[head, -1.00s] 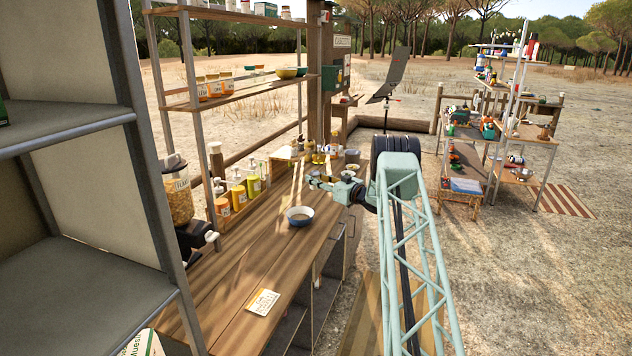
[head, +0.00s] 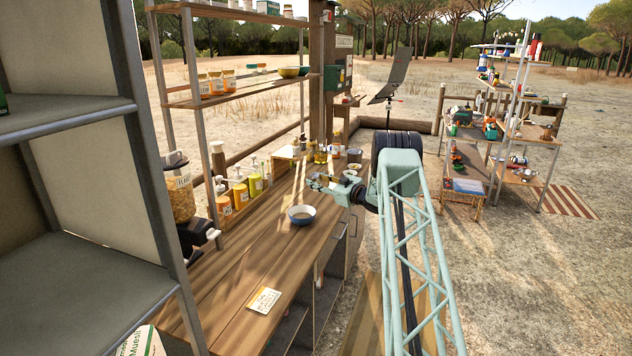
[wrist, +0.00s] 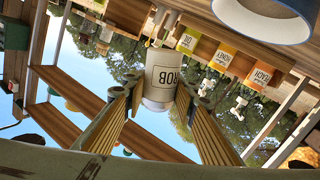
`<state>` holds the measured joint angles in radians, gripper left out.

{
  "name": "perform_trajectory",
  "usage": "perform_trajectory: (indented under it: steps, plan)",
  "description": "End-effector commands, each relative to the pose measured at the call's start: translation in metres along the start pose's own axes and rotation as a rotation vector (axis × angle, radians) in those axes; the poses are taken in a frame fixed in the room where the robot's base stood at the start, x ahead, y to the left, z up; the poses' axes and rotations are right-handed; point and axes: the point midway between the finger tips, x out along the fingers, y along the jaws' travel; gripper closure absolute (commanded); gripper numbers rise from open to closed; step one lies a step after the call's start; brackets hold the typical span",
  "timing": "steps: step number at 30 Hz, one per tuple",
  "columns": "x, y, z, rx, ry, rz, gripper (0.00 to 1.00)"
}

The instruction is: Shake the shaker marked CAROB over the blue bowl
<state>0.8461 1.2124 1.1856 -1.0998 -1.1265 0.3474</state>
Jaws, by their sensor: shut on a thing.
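My gripper (wrist: 160,100) is shut on a pale shaker (wrist: 162,76), with a finger on each side of it. The letters ROB show on its label; the rest is turned out of view. The blue bowl (head: 301,216) sits on the wooden counter in the head view, with its pale inside showing. My gripper (head: 319,182) is beyond the bowl and slightly right of it, above the counter; the shaker is too small to make out there. In the wrist view, which is upside down, part of the bowl (wrist: 262,22) fills the top right, apart from the shaker.
A row of pump bottles (head: 240,190) stands along the counter's left edge, with a grain dispenser (head: 181,195) nearer. A card (head: 263,300) lies on the near counter (head: 235,290). Shelves (head: 240,88) rise at the left. The counter between card and bowl is clear.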

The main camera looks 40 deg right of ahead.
Motion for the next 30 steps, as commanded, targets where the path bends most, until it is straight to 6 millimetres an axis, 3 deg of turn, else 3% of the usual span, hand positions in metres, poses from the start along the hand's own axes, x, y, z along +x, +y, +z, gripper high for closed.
perform_trajectory:
  steps: [30]
  plan:
    - [0.003, -0.023, 0.023, -0.542, -0.071, 0.0, 0.88]
